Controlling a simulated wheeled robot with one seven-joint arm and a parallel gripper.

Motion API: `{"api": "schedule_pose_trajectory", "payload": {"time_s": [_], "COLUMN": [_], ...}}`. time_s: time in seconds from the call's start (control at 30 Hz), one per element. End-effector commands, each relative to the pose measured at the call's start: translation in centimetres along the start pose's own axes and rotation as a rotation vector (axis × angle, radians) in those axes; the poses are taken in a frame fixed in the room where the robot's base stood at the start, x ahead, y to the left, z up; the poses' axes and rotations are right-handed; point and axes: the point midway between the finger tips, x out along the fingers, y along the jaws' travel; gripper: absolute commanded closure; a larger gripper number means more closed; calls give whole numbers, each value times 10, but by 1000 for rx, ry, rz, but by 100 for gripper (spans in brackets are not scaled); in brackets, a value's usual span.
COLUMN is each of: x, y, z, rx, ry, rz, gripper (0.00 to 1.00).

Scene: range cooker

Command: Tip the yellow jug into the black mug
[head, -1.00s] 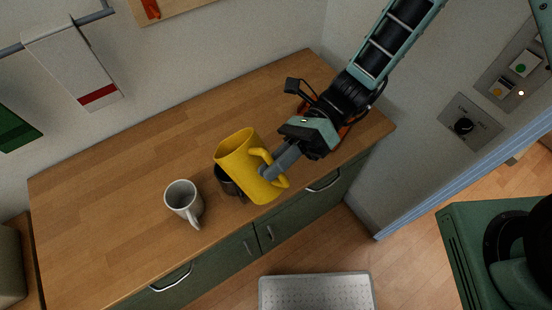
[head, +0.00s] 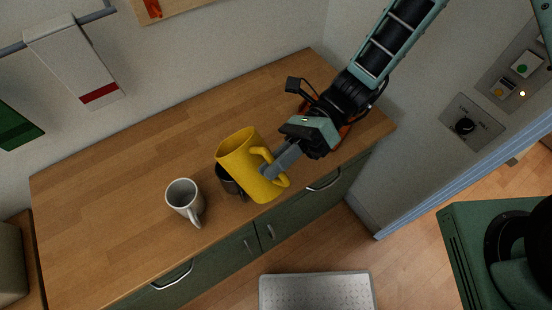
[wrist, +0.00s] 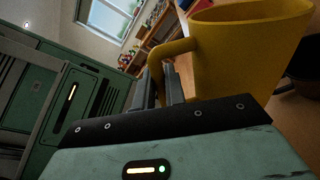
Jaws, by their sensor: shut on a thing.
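The yellow jug (head: 247,163) is tilted in the head view, its open mouth toward the upper left, and hangs above the counter. My gripper (head: 268,170) is shut on its handle. In the wrist view the jug (wrist: 245,55) fills the upper right, with the gripper fingers (wrist: 170,85) at its handle. The black mug (head: 226,183) stands on the counter, partly hidden behind the jug. A dark rounded shape at the right edge of the wrist view may be this mug. I cannot see anything flowing from the jug.
A white mug (head: 184,197) stands on the wooden counter (head: 110,190), just left of the black mug. An orange-red object (head: 345,130) lies behind my wrist near the wall. The counter's left and back areas are clear. Green drawers (head: 215,262) are below.

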Motion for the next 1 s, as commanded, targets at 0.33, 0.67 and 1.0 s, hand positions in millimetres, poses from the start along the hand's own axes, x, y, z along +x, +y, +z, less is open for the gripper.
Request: {"api": "schedule_pose_trajectory", "payload": {"time_s": [0.33, 0.67, 1.0], "x": [0, 0, 0], "y": [1, 0, -2], "z": [5, 9, 11], "rx": [33, 85, 118], "ry": [7, 16, 22], "rz": [2, 3, 3], "gripper": [100, 100, 100]}}
